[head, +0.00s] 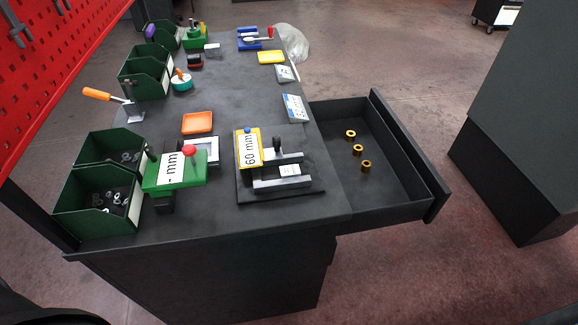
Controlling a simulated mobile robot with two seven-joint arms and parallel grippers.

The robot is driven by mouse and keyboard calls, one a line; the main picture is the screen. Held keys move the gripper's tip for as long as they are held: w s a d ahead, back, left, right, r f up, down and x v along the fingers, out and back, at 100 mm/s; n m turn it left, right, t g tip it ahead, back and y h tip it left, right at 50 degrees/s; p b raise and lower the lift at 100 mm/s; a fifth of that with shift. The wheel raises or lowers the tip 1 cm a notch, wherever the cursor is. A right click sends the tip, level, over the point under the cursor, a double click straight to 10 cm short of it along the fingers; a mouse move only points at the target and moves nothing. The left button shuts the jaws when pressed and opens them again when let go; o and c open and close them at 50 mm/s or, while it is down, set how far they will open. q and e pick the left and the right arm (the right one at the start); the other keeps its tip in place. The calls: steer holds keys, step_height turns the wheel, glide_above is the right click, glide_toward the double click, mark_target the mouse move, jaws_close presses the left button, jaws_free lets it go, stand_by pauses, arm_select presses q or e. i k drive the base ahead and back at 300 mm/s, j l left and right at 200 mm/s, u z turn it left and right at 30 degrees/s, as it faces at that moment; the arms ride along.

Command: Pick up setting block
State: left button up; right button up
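Two labelled blocks could be the setting block; I cannot tell which. A yellow block (241,158) with a white "60 mm" label and a blue knob stands on the dark fixture plate (283,192), beside grey metal bars. A green block (190,177) with a white "- mm" label and a red knob sits to its left, next to a grey square frame (213,146). Neither gripper is in view, and nothing is seen touching either block.
The dark table (240,214) holds green bins (95,221) along its left edge and an orange tray (197,123). An orange-handled clamp (133,111) stands further back. An open drawer (395,190) with brass rings (357,150) juts out right. The table's front strip is clear.

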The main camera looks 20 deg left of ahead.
mark_target(291, 171)
steer(key=k+j+z, duration=0.1)
steer(key=j+z, duration=0.3)
steer(key=k+j+z, duration=0.1)
steer(key=j+z, duration=0.3)
steer(key=k+j+z, duration=0.15)
steer(key=z, duration=0.25)
